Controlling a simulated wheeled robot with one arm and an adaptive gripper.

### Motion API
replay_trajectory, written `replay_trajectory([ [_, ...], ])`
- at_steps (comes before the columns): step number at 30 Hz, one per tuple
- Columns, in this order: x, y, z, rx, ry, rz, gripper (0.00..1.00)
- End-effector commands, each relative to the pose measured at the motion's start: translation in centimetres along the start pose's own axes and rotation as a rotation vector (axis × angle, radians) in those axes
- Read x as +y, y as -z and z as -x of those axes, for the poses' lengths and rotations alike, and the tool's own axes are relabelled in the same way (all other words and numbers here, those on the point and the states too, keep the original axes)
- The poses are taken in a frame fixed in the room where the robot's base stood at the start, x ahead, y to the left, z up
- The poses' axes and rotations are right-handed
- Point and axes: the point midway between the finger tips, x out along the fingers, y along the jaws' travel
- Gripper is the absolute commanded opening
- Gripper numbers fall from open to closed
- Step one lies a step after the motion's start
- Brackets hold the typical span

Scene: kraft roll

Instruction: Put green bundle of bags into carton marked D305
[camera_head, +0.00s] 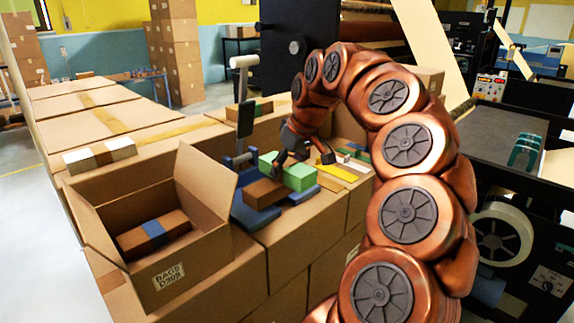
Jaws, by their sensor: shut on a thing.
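The green bundle of bags (299,178) is among other bundles on top of the stacked cartons, right of the open carton. My gripper (304,165) is shut on the green bundle, with one dark finger on its near left side and the other at its far right. I cannot tell if the bundle is lifted. The open carton (205,262) has its flaps up and a label that reads BAGS and seems to say D305. Inside it lies a brown bundle with a blue band (152,232).
A brown block (265,193) and a blue thing (252,213) lie between the green bundle and the carton. A grey post (244,118) stands behind them. A yellow piece (338,172) lies at right. A white banded bundle (100,155) lies behind the open carton.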

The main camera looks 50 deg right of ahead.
Motion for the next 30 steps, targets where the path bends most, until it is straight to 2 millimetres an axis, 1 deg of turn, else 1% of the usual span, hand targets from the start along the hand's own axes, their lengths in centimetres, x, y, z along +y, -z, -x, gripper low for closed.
replay_trajectory([
  [3,0.01,-0.24,-0.41,0.000,0.000,-0.001,0.15],
  [11,-0.02,-0.25,-0.54,0.000,0.000,0.000,0.15],
  [17,-0.03,-0.45,-1.04,0.000,0.000,0.000,0.15],
  [18,-0.03,-0.45,-1.04,0.000,0.000,0.000,0.63],
  [25,-0.04,-0.41,-0.95,0.000,0.001,0.000,0.87],
  [30,-0.05,-0.41,-0.94,0.000,0.001,0.000,0.87],
])
